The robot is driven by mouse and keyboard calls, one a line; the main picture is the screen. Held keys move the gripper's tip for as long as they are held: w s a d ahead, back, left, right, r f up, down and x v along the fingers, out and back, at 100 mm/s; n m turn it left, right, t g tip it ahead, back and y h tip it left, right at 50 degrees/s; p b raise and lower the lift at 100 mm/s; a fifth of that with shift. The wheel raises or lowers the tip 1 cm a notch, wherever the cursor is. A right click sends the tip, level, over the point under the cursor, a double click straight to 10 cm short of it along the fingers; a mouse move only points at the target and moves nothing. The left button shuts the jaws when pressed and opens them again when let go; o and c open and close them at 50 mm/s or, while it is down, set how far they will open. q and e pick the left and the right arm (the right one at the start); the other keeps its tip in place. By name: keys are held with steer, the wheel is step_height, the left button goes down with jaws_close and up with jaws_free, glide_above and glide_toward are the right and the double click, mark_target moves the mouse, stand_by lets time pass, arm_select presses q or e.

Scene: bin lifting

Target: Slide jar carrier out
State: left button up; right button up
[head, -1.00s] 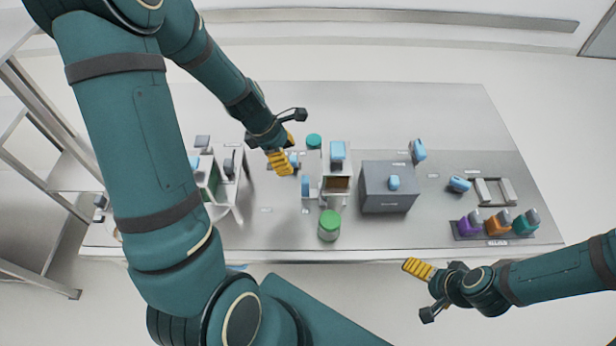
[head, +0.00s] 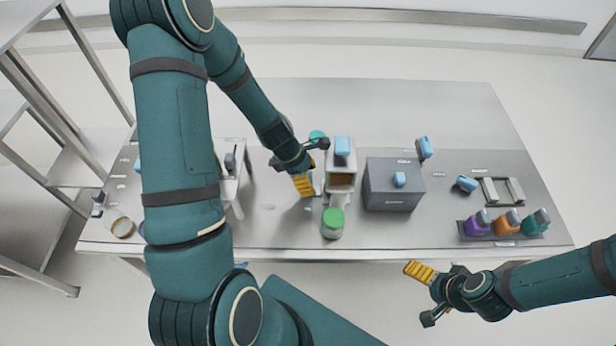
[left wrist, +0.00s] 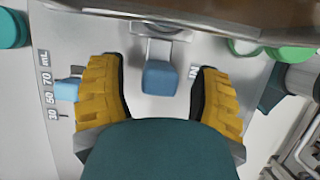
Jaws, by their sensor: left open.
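I take the jar carrier to be the pale box-like unit (head: 341,163) in the middle of the table, with a blue block on top and a brown-lined opening, though I cannot be sure. My left gripper (head: 303,185) is just left of it, low over the table. In the left wrist view a blue block handle (left wrist: 160,78) on a metal bracket lies between the spread yellow fingers of my left gripper (left wrist: 158,88), with gaps on both sides. In the head view the gripper hides this handle. My right gripper (head: 432,274) is off the table's front edge; its finger gap is unclear.
A green-lidded jar (head: 333,223) stands in front of the unit. A tray of coloured pieces (head: 505,224) is at the right.

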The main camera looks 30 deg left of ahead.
arm_select(q)
jaws_close()
steer(key=s+a, duration=0.1)
steer(key=a, duration=0.1)
steer(key=s+a+b, duration=0.1)
steer(key=a, duration=0.1)
steer(key=s+a, duration=0.2)
steer(key=shift+a, duration=0.3)
jaws_free()
